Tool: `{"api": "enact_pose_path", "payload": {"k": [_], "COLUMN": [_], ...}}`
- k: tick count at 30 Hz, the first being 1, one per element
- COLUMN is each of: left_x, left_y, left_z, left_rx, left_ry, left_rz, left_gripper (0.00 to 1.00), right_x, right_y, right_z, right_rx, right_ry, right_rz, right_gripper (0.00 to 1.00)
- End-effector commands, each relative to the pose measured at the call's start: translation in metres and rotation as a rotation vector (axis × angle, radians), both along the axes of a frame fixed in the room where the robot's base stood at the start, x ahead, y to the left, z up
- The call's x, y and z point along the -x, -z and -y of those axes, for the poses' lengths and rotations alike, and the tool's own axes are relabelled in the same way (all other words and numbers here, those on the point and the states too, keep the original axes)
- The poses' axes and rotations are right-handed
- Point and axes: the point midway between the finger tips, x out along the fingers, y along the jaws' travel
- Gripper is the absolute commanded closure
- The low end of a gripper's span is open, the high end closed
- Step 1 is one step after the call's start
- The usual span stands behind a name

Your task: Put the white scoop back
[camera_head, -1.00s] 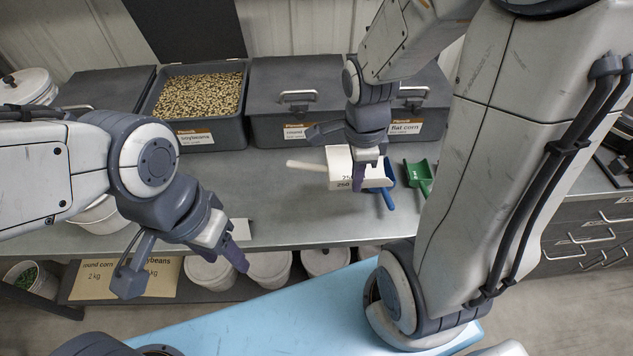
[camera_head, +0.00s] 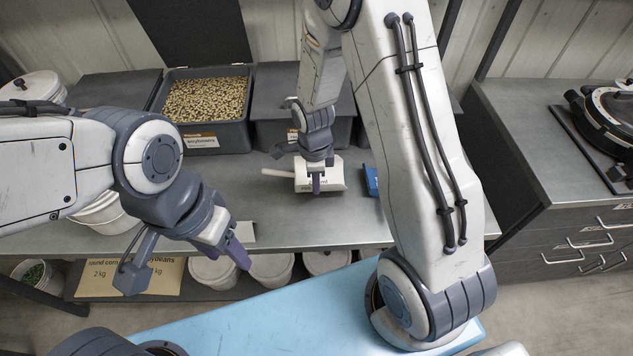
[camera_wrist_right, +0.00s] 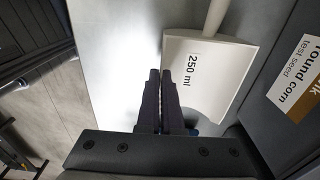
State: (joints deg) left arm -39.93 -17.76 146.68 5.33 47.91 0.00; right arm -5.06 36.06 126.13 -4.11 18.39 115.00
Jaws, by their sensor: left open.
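The white scoop (camera_head: 331,178), marked 250 ml, is at my right gripper (camera_head: 316,186) over the metal counter, in front of the bins, its handle pointing left in the head view. The gap between scoop and counter is hard to judge. My left gripper (camera_head: 239,248) is open and empty at the counter's front edge, to the left of the scoop.
An open soybean bin (camera_head: 204,137) stands at the back left. A lidded round corn bin (camera_wrist_right: 299,78) is close beside the scoop. A blue scoop (camera_head: 371,181) lies right of it, partly behind my right arm.

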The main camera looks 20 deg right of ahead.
Motion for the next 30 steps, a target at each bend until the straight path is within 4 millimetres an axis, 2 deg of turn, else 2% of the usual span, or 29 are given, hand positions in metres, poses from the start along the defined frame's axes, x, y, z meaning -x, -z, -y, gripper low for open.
{"api": "enact_pose_path", "payload": {"k": [14,15,16,17,26,30], "left_x": [0.0,0.0,0.0,0.0,0.0,0.0], "left_y": [0.004,0.002,0.002,0.002,0.001,0.0], "left_z": [0.0,0.0,0.0,0.0,0.0,0.0], "left_rx": [0.0,0.0,0.0,0.0,0.0,0.0], "left_ry": [0.0,0.0,0.0,0.0,0.0,0.0], "left_rz": [0.0,0.0,0.0,0.0,0.0,0.0], "left_gripper": [0.47,0.47,0.47,0.47,0.47,0.47], "right_x": [0.0,0.0,0.0,0.0,0.0,-0.001], "right_y": [0.011,0.009,0.009,0.009,0.008,0.0], "right_z": [0.0,0.0,0.0,0.0,0.0,0.0], "right_rx": [-0.001,-0.001,-0.001,-0.001,-0.001,0.0], "right_ry": [0.0,0.0,0.0,0.0,0.0,0.0], "right_rz": [0.001,0.001,0.001,0.001,0.001,0.006], "right_gripper": [1.0,0.82,0.71,0.67,0.67,0.67]}}
